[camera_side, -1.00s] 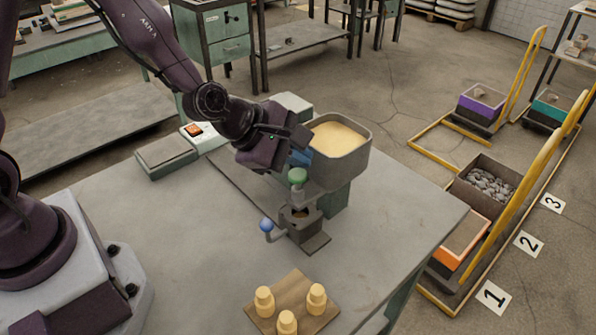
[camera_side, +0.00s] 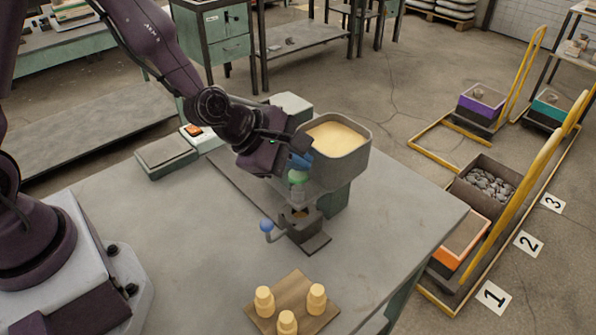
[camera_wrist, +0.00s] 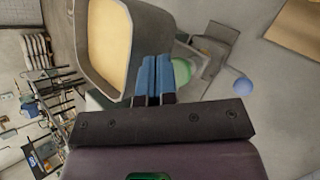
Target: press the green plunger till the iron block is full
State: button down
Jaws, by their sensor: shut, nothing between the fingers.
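My gripper (camera_side: 301,160) is shut and empty, with blue fingers close together just above the green plunger (camera_side: 297,177). In the wrist view the fingers (camera_wrist: 153,78) partly cover the green knob (camera_wrist: 182,73); I cannot tell whether they touch it. The plunger sits at the front of a grey hopper (camera_side: 345,160) filled with pale yellow material. Below it stands the dark iron block (camera_side: 301,228), with a blue-knobbed handle (camera_side: 267,225) on its left. A bit of tan shows at the block's opening, but its fill level is unclear.
A wooden board (camera_side: 292,306) with several yellow castings stands at the front of the table. A grey-green box (camera_side: 166,157) and a small scale-like device (camera_side: 200,136) lie at the back left. The table's left middle is clear.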

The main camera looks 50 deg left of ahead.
aim_at(297, 176)
jog(key=shift+f, duration=1)
dwell(0.9)
jog(key=shift+r, duration=1.4)
jog(key=shift+r, duration=2.55)
